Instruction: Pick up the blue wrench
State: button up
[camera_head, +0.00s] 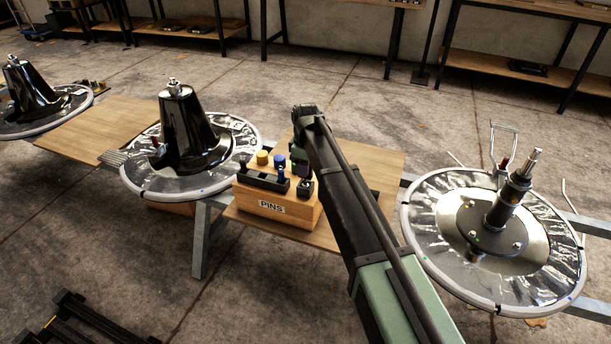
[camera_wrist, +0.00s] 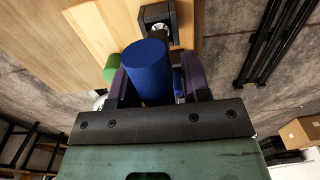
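In the wrist view a blue cylinder (camera_wrist: 148,72) stands between the two dark purple fingers of my gripper (camera_wrist: 160,85). It looks close to the left finger, with a gap to the right finger, where another small blue part (camera_wrist: 178,82) shows. I cannot tell whether the cylinder is the blue wrench's handle. In the head view my gripper (camera_head: 299,163) is above the right end of the wooden block marked PINS (camera_head: 289,218). A small blue-topped piece (camera_head: 281,171) stands in a black holder on that block. My arm hides part of this area.
A black cone on a round base (camera_head: 180,135) stands to the left. A round metal base with a post (camera_head: 480,235) stands to the right. A green cylinder (camera_wrist: 112,67) is beside the left finger.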

grip_shut()
